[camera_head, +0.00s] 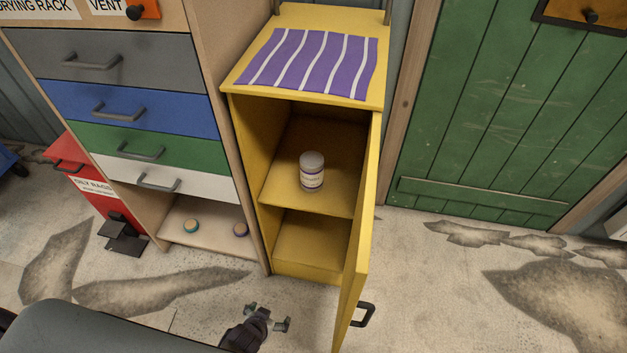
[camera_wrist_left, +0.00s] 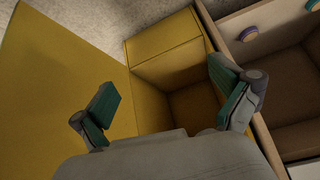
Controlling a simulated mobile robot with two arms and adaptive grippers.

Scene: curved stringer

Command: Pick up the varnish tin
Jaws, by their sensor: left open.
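The varnish tin (camera_head: 311,171), a small pale cylinder with a label band, stands upright on the middle shelf (camera_head: 335,198) of the yellow cabinet (camera_head: 248,145). The cabinet door (camera_head: 358,255) stands open toward me. My left gripper (camera_head: 267,319) is open and empty, low in front of the cabinet and left of the open door, below and apart from the tin. In the left wrist view, the left gripper's (camera_wrist_left: 170,105) green-padded fingers are wide apart before yellow panels. The tin does not show there. My right gripper is not in view.
A purple striped cloth (camera_head: 318,62) lies on the cabinet top. A red bin (camera_head: 95,190) is far left. The floor (camera_head: 430,300) right of the door is clear.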

